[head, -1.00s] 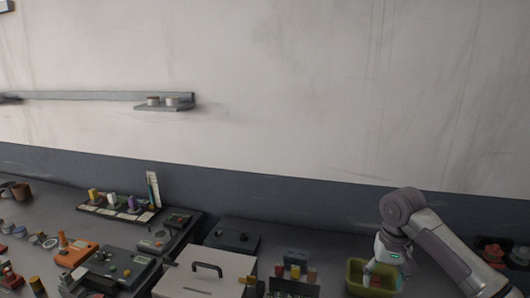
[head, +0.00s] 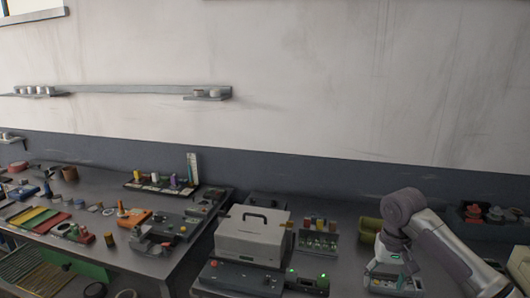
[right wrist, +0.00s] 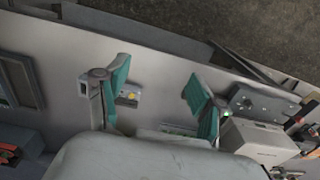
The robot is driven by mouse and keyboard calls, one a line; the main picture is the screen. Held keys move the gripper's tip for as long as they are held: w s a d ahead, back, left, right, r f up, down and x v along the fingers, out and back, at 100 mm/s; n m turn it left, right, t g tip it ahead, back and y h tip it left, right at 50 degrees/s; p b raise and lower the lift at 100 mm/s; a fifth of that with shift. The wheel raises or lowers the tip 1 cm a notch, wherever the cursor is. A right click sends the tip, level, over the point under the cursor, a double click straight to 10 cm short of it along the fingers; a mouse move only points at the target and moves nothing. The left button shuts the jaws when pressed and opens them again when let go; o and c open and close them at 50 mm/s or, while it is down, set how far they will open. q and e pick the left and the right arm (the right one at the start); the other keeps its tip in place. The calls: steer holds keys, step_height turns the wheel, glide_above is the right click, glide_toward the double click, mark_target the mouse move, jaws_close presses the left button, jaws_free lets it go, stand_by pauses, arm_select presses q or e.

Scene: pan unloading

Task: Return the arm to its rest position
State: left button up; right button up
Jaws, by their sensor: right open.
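My right gripper (head: 393,265) hangs from my right arm, which comes in from the right in the head view. It is in front of an olive-green bin (head: 370,226) on the right table, apart from it. In the right wrist view the gripper (right wrist: 158,75) is open, with its two teal fingers spread and nothing between them. In the head view its fingertips are hard to make out. My left gripper is not in view.
A light box with a black handle (head: 250,237) stands left of my right arm, behind a dark control unit (head: 239,276). A small rack of vials (head: 318,240) is beside it. Red parts sit in a dark bin (head: 481,214) at right. The left table (head: 178,252) is crowded.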

step_height(320, 180, down, 21)
steer(key=a+t+y+b, duration=0.1)
steer(key=b, duration=0.1)
steer(key=s+f+n+b, duration=0.1)
steer(key=s+f, duration=0.4)
steer(key=f, duration=0.6)
steer(key=s+f, duration=0.4)
steer(key=f, duration=0.7)
steer(key=s+f+n+h+b, duration=0.1)
steer(key=s+f, duration=0.7)
steer(key=s, duration=0.2)
steer(key=s+f+n+b, duration=0.1)
steer(key=s+f, duration=0.6)
steer(key=s, duration=0.3)
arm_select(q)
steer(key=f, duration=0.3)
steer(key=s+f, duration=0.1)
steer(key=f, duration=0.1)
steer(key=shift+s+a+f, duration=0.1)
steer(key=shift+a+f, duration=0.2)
arm_select(e)
steer(key=s+a+f+n, duration=0.1)
steer(key=s+a+f, duration=0.1)
steer(key=s, duration=0.8)
steer(key=s+a+f+n, duration=0.1)
steer(key=s+f, duration=0.3)
steer(key=s, duration=0.7)
steer(key=shift+a+n, duration=0.3)
steer(key=shift+a, duration=0.05)
